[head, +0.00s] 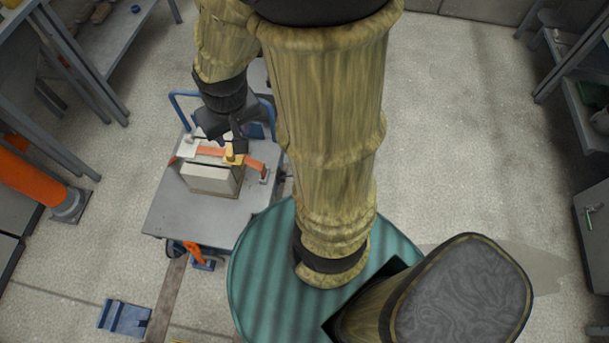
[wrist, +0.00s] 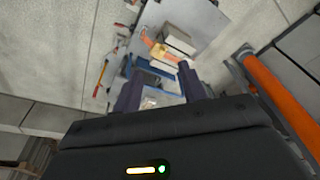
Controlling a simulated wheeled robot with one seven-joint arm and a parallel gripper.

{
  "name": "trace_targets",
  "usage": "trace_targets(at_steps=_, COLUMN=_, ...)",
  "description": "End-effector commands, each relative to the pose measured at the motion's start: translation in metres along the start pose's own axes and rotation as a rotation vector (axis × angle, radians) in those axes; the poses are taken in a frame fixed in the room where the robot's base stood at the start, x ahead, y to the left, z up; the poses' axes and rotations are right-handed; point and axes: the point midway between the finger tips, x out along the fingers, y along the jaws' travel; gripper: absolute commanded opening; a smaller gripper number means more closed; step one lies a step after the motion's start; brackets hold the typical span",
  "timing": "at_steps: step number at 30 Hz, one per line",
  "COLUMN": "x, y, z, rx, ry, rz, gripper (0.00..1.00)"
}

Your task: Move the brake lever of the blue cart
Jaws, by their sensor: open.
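The blue cart has a grey deck (head: 180,215) and a blue tubular handle (head: 178,97) at its far end. Its deck also shows in the wrist view (wrist: 208,22). Orange parts (head: 200,262) show beside a wheel under the near edge; I cannot tell whether one is the brake lever. In the wrist view a thin red and yellow bar (wrist: 101,76) shows beside the cart; what it is stays unclear. My gripper (head: 228,140) is over the cart's handle end. In the wrist view its fingers (wrist: 160,92) are apart with nothing seen held between them.
Pale blocks (head: 208,179) under an orange strap (head: 212,151) lie on the deck. A blue bracket (head: 124,318) lies on the floor at lower left. The floor (head: 460,130) right of my arm is clear.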

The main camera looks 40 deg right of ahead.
Motion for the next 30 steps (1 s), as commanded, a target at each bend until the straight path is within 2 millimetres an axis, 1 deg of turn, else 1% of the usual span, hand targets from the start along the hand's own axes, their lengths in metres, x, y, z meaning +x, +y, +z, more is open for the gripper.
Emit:
trace_targets(at_steps=1, x=0.025, y=0.002, z=0.0, rx=0.05, ry=-0.012, rz=0.002, gripper=0.42)
trace_targets(at_steps=5, x=0.073, y=0.013, z=-0.006, rx=0.23, ry=-0.043, rz=0.017, gripper=0.42)
trace_targets(at_steps=6, x=0.088, y=0.017, z=-0.009, rx=0.292, ry=-0.052, rz=0.023, gripper=0.42)
trace_targets(at_steps=8, x=0.11, y=0.024, z=-0.012, rx=0.382, ry=-0.065, rz=0.036, gripper=0.42)
trace_targets(at_steps=9, x=0.125, y=0.028, z=-0.014, rx=0.444, ry=-0.073, rz=0.045, gripper=0.42)
trace_targets(at_steps=11, x=0.147, y=0.035, z=-0.017, rx=0.533, ry=-0.082, rz=0.06, gripper=0.42)
trace_targets(at_steps=12, x=0.162, y=0.04, z=-0.018, rx=0.592, ry=-0.089, rz=0.072, gripper=0.42)
trace_targets(at_steps=14, x=0.184, y=0.047, z=-0.02, rx=0.68, ry=-0.097, rz=0.091, gripper=0.42)
trace_targets(at_steps=15, x=0.199, y=0.052, z=-0.022, rx=0.736, ry=-0.101, rz=0.104, gripper=0.42)
trace_targets(at_steps=17, x=0.222, y=0.059, z=-0.024, rx=0.824, ry=-0.104, rz=0.126, gripper=0.42)
trace_targets(at_steps=18, x=0.237, y=0.065, z=-0.025, rx=0.881, ry=-0.106, rz=0.141, gripper=0.42)
trace_targets(at_steps=22, x=0.285, y=0.083, z=-0.028, rx=1.063, ry=-0.104, rz=0.194, gripper=0.42)
trace_targets(at_steps=26, x=0.333, y=0.103, z=-0.03, rx=1.242, ry=-0.088, rz=0.253, gripper=0.42)
trace_targets(at_steps=27, x=0.348, y=0.109, z=-0.03, rx=1.295, ry=-0.082, rz=0.273, gripper=0.42)
trace_targets(at_steps=29, x=0.369, y=0.118, z=-0.031, rx=1.373, ry=-0.069, rz=0.301, gripper=0.42)
trace_targets(at_steps=30, x=0.384, y=0.124, z=-0.031, rx=1.424, ry=-0.058, rz=0.32, gripper=0.42)
